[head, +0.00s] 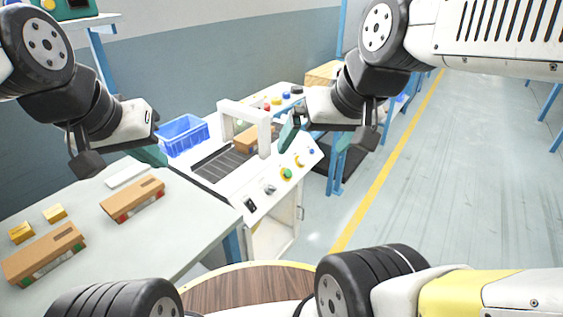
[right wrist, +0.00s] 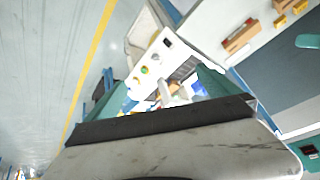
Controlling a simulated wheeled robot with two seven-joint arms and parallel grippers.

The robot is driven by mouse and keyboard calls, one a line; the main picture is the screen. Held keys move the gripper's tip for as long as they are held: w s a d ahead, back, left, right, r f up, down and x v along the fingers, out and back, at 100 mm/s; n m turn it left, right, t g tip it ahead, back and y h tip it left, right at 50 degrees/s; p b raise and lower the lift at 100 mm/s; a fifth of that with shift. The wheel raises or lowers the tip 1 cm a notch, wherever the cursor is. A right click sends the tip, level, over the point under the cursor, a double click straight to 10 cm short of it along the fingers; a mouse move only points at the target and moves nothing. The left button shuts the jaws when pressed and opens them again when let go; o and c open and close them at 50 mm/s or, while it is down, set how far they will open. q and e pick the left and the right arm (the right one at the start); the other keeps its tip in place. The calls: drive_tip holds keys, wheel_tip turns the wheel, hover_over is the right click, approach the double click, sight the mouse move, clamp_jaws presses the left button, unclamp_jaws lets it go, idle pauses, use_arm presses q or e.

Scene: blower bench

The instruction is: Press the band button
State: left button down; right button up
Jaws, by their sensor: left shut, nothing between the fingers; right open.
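The white control panel (head: 283,176) slopes down at the front of the machine with the dark conveyor band (head: 215,165). It carries a green button (head: 287,173) in a yellow ring, a yellow control (head: 299,160), a small blue button (head: 311,152), a grey knob (head: 269,189) and a black switch (head: 250,204). No readable label marks which is the band button. The panel (right wrist: 157,60) and green button (right wrist: 145,71) also show in the right wrist view. My left gripper (head: 150,156) is shut and empty above the left table.
A white arch (head: 245,112) stands over the band, with a brown box (head: 250,138) by it. A blue crate (head: 184,134) sits behind. The left table (head: 165,215) holds brown boxes (head: 133,199) and small yellow ones. Open floor (head: 450,180) lies to the right.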

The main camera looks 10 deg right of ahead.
drive_tip(key=shift+w, duration=0.15)
drive_tip(key=c, duration=0.6)
drive_tip(key=shift+w+a+f+m, duration=0.1)
drive_tip(key=shift+w+a+m, duration=0.05)
drive_tip(key=shift+w+m, duration=0.25)
drive_tip(key=c, duration=0.4)
drive_tip(key=w+m, duration=0.2)
drive_tip(key=w+f+m+g+y, duration=0.1)
drive_tip(key=w+m, duration=0.1)
drive_tip(key=w, duration=0.1)
drive_tip(key=w+a+f+m+y, duration=0.1)
drive_tip(key=w+m, duration=0.1)
drive_tip(key=w, duration=0.1)
drive_tip(key=shift+g, duration=0.3)
clamp_jaws()
drive_tip(key=w+d+f+m+y, duration=0.2)
drive_tip(key=w+f+m, duration=0.4)
drive_tip(key=w, duration=0.4)
drive_tip(key=w+d+f+m+t, duration=0.1)
drive_tip(key=w+d+f+m, duration=0.4)
drive_tip(key=f, duration=0.4)
drive_tip(key=w+d+f+m, duration=0.6)
drive_tip(key=w+f+m, duration=0.1)
drive_tip(key=f+m, duration=0.2)
drive_tip(key=shift+w+d+f+m+t, duration=0.2)
drive_tip(key=shift+f+m+t, duration=0.05)
drive_tip(key=shift+m+t, duration=0.15)
